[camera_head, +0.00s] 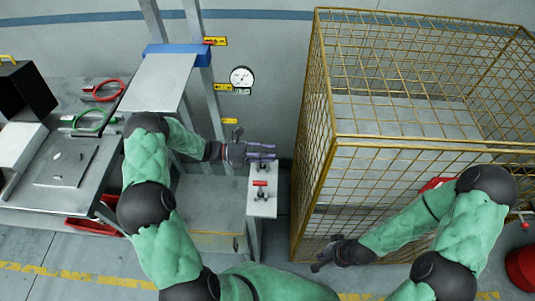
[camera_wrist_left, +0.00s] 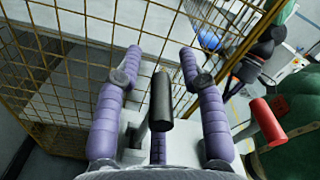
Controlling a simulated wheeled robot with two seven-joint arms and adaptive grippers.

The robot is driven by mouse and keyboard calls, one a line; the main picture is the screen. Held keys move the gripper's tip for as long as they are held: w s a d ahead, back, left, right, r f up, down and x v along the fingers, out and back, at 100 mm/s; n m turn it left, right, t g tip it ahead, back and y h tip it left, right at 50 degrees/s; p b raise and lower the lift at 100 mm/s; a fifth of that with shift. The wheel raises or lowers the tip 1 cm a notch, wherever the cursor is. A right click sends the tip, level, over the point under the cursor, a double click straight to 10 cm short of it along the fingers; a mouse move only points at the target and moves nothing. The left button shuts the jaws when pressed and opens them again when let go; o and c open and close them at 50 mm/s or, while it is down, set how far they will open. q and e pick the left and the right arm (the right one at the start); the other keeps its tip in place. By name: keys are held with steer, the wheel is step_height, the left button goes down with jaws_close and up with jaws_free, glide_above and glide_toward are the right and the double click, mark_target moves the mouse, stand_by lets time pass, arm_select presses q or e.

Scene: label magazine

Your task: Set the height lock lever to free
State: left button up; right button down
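A white lever panel (camera_head: 262,207) stands on a post left of the cage. It carries a red-handled lever (camera_head: 260,184), which also shows at the right in the left wrist view (camera_wrist_left: 268,122). A black-handled lever (camera_wrist_left: 160,102) stands between the spread purple fingers of my left gripper (camera_wrist_left: 160,62); no finger visibly closes on it. In the head view, my left gripper (camera_head: 262,151) is over the panel's far end and hides part of it. I cannot tell which lever is the height lock. My right gripper (camera_head: 324,264) is low by the cage's front corner, its fingers unclear.
A yellow mesh cage (camera_head: 325,150) stands close to the panel's right. A metal column with yellow tags (camera_head: 216,41) and a round gauge (camera_head: 241,76) are behind. A workbench (camera_head: 50,197) with red (camera_head: 108,88) and green (camera_head: 90,118) rings is at left.

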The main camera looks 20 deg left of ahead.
arm_select(q)
steer(key=v, duration=1.2)
stand_by(0.6)
